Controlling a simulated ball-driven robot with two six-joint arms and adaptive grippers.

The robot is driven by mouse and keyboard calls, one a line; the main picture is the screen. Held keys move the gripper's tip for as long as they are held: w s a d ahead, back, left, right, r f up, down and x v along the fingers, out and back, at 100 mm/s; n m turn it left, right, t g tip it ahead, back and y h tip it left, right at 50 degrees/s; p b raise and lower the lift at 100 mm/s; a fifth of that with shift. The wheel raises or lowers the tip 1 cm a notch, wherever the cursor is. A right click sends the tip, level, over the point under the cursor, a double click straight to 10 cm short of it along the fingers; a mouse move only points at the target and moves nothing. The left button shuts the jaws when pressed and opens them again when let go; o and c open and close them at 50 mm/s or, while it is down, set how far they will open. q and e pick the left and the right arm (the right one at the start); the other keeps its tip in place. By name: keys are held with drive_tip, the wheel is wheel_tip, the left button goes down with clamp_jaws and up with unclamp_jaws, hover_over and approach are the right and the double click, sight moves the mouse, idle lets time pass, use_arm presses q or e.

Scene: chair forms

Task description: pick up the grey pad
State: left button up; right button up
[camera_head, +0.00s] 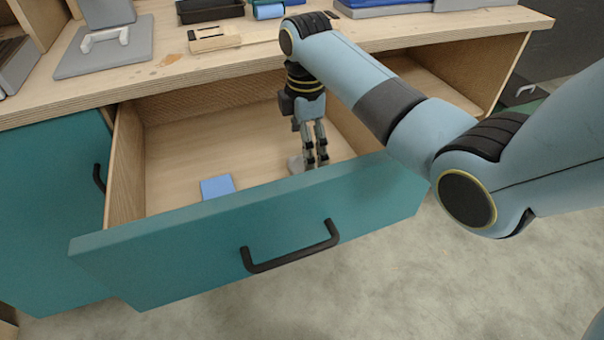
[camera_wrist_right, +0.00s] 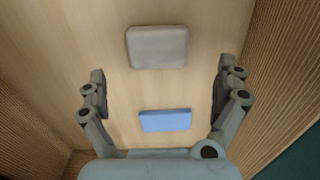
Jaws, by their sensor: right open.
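The grey pad (camera_wrist_right: 157,47) lies flat on the drawer floor in the right wrist view, ahead of my open fingers. In the head view the grey pad (camera_head: 296,164) is partly hidden behind my right gripper (camera_head: 316,160). My right gripper points down into the open drawer, close to the pad. In the wrist view its two fingers (camera_wrist_right: 160,97) are spread wide with nothing between them but drawer floor and a blue pad further below. My left gripper is not in view.
A blue pad (camera_head: 217,187) lies in the drawer, left of the gripper; it also shows in the wrist view (camera_wrist_right: 165,120). The drawer's teal front (camera_head: 200,240) and wooden side walls surround the space.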

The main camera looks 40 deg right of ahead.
wheel_tip(320, 180, down, 2)
drive_tip(key=shift+f, duration=0.1)
wheel_tip(320, 180, down, 5)
drive_tip(key=shift+w+r+b, duration=0.15)
drive_tip(key=shift+r+b, duration=0.05)
drive_tip(key=shift+b, duration=0.75)
drive_tip(key=shift+f, duration=0.3)
drive_tip(key=c, duration=0.9)
